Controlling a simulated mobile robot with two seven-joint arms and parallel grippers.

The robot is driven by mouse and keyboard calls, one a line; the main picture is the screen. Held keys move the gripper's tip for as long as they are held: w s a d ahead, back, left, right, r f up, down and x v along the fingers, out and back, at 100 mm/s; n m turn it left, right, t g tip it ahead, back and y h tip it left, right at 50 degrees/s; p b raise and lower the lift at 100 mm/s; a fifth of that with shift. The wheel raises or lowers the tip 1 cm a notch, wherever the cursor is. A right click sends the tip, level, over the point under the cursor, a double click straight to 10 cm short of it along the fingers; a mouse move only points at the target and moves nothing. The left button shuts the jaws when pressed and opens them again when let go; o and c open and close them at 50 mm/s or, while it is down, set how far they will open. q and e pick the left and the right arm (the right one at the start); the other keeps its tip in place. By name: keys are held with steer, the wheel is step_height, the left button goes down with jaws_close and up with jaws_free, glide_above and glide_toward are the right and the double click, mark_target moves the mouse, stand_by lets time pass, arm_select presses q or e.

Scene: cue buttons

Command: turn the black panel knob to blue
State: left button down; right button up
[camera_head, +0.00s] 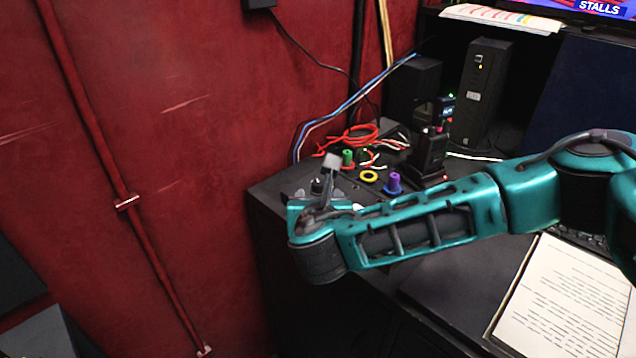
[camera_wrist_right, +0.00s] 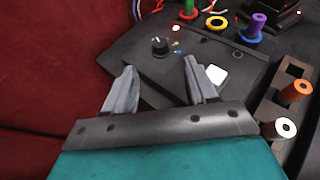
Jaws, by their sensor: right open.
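The black panel knob (camera_wrist_right: 160,46) stands on a dark panel (camera_wrist_right: 207,50) in the right wrist view, with a light mark on its top. My right gripper (camera_wrist_right: 160,66) is open, with one grey finger to each side of the line to the knob. The knob shows beyond the fingertips, and nothing is between them. In the head view the right gripper (camera_head: 320,192) is at the desk's left corner, partly hidden by my wrist; the knob (camera_head: 318,185) shows small and dark there.
A white button (camera_wrist_right: 216,74) lies close to the right finger. Green (camera_head: 348,158) and purple (camera_head: 394,184) pegs and a yellow ring (camera_head: 369,176) stand nearby. A holder with orange (camera_wrist_right: 297,91) and white (camera_wrist_right: 281,128) pegs is at right. A red wall (camera_head: 180,150) borders the desk's left.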

mark_target(319, 184)
steer(key=x, duration=1)
steer(key=shift+w+f, duration=0.15)
steer(key=shift+c, duration=0.3)
steer(key=c, duration=1)
